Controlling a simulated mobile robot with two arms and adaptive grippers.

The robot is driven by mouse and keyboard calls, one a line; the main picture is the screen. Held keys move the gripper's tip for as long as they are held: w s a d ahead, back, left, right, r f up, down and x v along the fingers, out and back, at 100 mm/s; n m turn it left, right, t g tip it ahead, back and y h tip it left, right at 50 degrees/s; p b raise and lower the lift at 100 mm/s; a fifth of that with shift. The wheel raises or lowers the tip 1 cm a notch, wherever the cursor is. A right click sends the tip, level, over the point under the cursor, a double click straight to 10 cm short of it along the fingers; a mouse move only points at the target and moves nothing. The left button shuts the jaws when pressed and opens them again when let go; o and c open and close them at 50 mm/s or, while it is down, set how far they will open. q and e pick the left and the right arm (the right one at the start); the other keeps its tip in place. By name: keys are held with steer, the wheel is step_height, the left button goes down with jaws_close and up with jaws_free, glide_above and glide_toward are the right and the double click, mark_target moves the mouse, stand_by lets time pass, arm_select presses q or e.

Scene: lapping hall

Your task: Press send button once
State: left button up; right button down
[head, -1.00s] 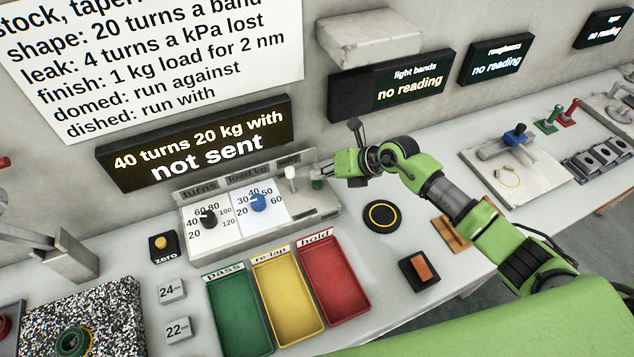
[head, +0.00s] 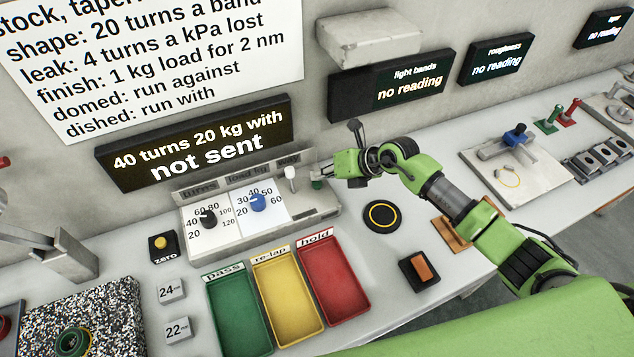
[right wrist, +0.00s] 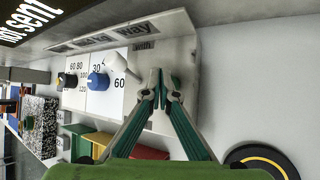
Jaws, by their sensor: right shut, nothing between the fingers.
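The control box (head: 262,232) stands against the wall, with a black turns knob (head: 209,217), a blue load knob (head: 258,202) and a white way lever (head: 291,173). A small dark green piece (head: 317,184), perhaps the send button, shows at the box's right end just under my right fingertips. My right gripper (head: 318,170) is shut and empty, its tips close over that end; I cannot tell if they touch. In the right wrist view the closed fingers (right wrist: 160,74) hide what is beneath them. The display (head: 200,148) reads "40 turns 20 kg with not sent". My left gripper is not in view.
Green, yellow and red trays (head: 335,280) stand in front of the box. A black disc with a yellow ring (head: 381,216) and an orange-topped black block (head: 420,268) lie to the right. A zero button (head: 161,243) is at left.

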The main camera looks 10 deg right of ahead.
mark_target(320, 184)
steer(key=shift+f, duration=0.25)
steer(key=shift+f+b, duration=0.45)
steer(key=shift+f, duration=0.15)
stand_by(0.6)
stand_by(0.3)
steer(key=shift+r+p, duration=0.95)
steer(key=shift+r, duration=0.05)
step_height(320, 184, up, 5)
steer(key=p, duration=0.4)
steer(key=shift+r, duration=0.1)
steer(key=shift+d, duration=0.1)
stand_by(0.4)
